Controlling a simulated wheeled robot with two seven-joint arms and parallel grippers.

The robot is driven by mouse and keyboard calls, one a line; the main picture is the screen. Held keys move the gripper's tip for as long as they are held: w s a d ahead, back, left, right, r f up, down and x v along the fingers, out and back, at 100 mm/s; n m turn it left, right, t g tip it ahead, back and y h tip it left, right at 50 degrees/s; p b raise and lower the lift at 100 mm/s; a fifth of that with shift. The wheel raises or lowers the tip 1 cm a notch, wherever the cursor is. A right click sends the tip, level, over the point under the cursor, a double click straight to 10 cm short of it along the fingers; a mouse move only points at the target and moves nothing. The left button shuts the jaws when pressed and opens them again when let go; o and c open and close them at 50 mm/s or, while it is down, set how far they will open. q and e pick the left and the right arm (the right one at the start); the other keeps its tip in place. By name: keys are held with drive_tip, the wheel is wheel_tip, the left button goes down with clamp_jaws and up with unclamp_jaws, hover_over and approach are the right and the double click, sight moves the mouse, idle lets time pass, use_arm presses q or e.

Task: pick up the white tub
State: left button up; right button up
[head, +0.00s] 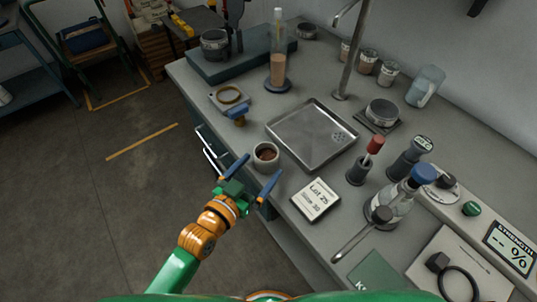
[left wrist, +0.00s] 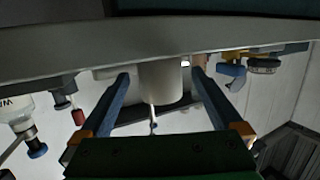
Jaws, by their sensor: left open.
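The white tub (head: 265,153) is a small, round, open-topped pot with brown contents. It stands upright near the front edge of the grey bench, just left of the metal tray. My left gripper (head: 264,164) is open, with its two blue fingers pointing at the tub from the bench's front side. In the left wrist view, which appears upside down, the pale tub (left wrist: 161,84) shows between the spread fingertips (left wrist: 160,73), with a gap on each side. I cannot tell how far the fingertips reach along it. My right gripper is not in view.
The metal tray (head: 312,136) lies right behind the tub. A red-topped tool in a holder (head: 359,170) and a blue-capped bottle (head: 398,203) stand further right.

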sight(260, 166)
use_arm(q)
drive_tip(key=x, duration=0.4)
drive_tip(key=shift+s+r, duration=0.1)
drive_tip(key=c, duration=1.4)
drive_tip(key=shift+r, duration=0.1)
